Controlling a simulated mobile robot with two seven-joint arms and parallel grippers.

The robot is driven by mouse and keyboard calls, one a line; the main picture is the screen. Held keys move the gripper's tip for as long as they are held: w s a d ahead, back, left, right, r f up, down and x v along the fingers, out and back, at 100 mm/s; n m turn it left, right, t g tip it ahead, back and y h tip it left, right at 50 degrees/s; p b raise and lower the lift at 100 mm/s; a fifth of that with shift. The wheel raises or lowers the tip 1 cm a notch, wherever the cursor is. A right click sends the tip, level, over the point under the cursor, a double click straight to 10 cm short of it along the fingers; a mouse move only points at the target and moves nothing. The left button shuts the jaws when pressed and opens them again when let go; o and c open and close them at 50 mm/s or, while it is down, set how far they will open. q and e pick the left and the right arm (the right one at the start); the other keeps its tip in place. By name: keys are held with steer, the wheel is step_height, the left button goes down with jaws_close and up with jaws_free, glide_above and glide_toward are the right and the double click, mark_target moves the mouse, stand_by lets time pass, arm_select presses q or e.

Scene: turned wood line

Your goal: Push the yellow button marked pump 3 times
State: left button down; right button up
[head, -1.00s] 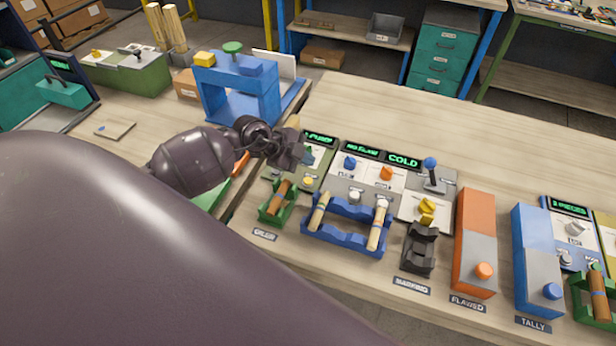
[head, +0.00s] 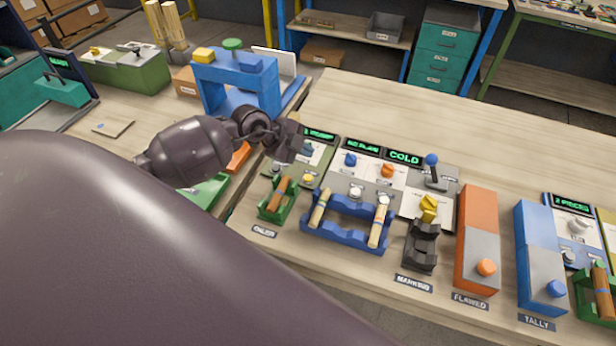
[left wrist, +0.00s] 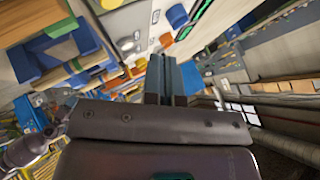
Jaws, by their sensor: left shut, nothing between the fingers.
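The yellow button (head: 308,178) sits on the green-edged panel of the oiler station. Any pump marking is too small to read. My left gripper (head: 306,150) is over the far part of that panel, with its fingers shut and empty. In the head view it appears a little beyond the button and apart from it. In the left wrist view the shut fingers (left wrist: 166,78) point at the panels, with a small yellow thing just past the tips, likely the button. The station's display (head: 320,134) is partly hidden by my gripper. My right gripper is not in view.
A green cradle (head: 265,211) with a brown turned piece stands in front of the panel. A blue rack (head: 345,236) holding two pale pieces is to the right. A blue press frame (head: 207,90) stands behind my left arm. The bench behind the panels is clear.

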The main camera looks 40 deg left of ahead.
arm_select(q)
steer(key=r, duration=0.1)
steer(key=d+r+b, duration=0.1)
steer(key=r+b, duration=0.1)
steer(key=shift+s+d+r, duration=0.25)
steer(key=shift+s+r, duration=0.1)
steer(key=b, duration=0.5)
glide_above(308, 179)
step_height(308, 179, down, 5)
steer(key=shift+r, duration=0.2)
step_height(308, 179, down, 2)
steer(key=shift+f+b, duration=0.1)
steer(key=shift+b, duration=1.05)
steer(key=shift+f, duration=0.95)
